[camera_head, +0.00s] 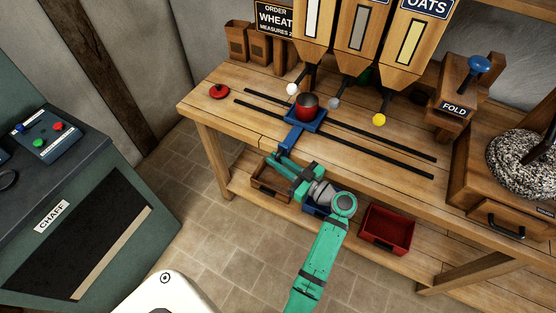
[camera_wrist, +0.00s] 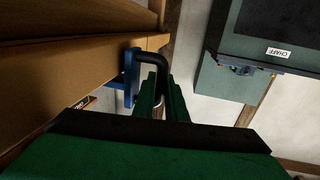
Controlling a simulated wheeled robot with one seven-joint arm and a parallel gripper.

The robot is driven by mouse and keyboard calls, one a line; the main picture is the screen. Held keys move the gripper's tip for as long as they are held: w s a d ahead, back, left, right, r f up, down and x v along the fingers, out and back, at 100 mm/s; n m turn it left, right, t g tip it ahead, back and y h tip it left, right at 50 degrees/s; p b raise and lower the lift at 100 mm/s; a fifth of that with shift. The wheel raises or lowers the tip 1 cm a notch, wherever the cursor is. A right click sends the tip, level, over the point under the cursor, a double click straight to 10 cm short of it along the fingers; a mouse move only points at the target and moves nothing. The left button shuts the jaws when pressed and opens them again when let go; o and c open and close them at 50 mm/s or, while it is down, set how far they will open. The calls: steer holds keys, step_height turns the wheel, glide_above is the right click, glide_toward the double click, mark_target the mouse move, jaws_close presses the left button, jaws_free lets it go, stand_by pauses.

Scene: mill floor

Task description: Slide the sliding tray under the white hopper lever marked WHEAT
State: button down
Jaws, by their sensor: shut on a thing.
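The sliding tray (camera_head: 317,125) is a small blue plate on two dark rails on the wooden bench, with a red cup (camera_head: 307,107) standing on it. The white lever knob (camera_head: 292,89) hangs under the leftmost hopper (camera_head: 312,45); that hopper's label is cut off. The tray is slightly right of the white knob and left of the grey knob (camera_head: 333,104). My gripper (camera_head: 281,163) is at the bench's front edge, shut on the tray's handle. In the wrist view, the fingers (camera_wrist: 160,97) close around the black handle bar (camera_wrist: 152,57).
A yellow knob (camera_head: 379,120) hangs further right under the OATS hopper (camera_head: 402,45). A red lid (camera_head: 219,92) lies left of the rails. The order sign (camera_head: 275,20) reads WHEAT. A red bin (camera_head: 388,230) is on the lower shelf. The rails are clear on both sides of the tray.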

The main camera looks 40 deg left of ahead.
steer(key=shift+s, duration=0.1)
steer(key=c, duration=2.1)
jaws_free()
steer(key=shift+d, duration=0.1)
steer(key=d, duration=1)
steer(key=shift+w+d, duration=0.25)
steer(key=shift+w, duration=0.1)
